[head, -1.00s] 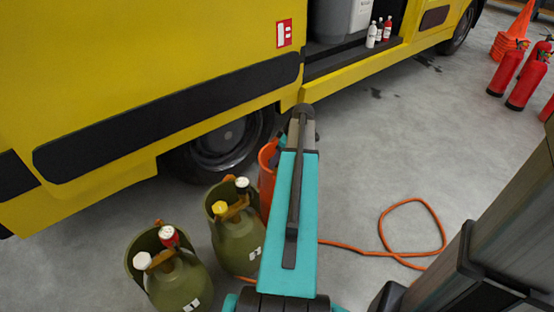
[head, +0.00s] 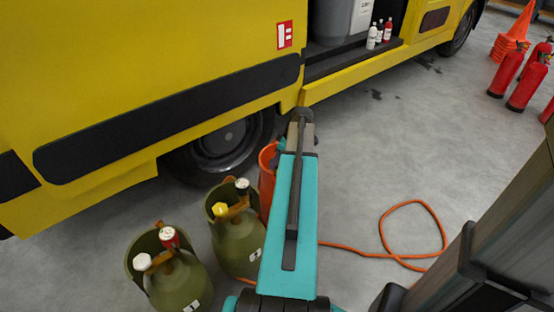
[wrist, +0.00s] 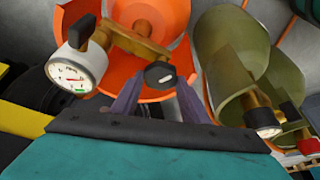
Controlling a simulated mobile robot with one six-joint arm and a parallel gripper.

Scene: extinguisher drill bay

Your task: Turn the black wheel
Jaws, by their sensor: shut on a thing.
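The black wheel (wrist: 160,74), with a pale mark on its face, sits on the brass valve (wrist: 138,46) of an orange cylinder (wrist: 182,14) in the wrist view. My gripper (wrist: 159,84) is shut on this wheel, one purple-grey finger on each side. A white round gauge (wrist: 75,72) is on the same valve, left of my fingers. In the head view the orange cylinder (head: 267,172) is mostly hidden behind my arm, and the wheel and my gripper are hidden there.
Two olive cylinders (head: 235,240) (head: 178,284) stand left of my arm. An orange hose (head: 385,252) lies on the floor at right. A yellow vehicle (head: 130,70) stands behind. Red extinguishers (head: 525,82) and an orange cone (head: 520,22) stand far right.

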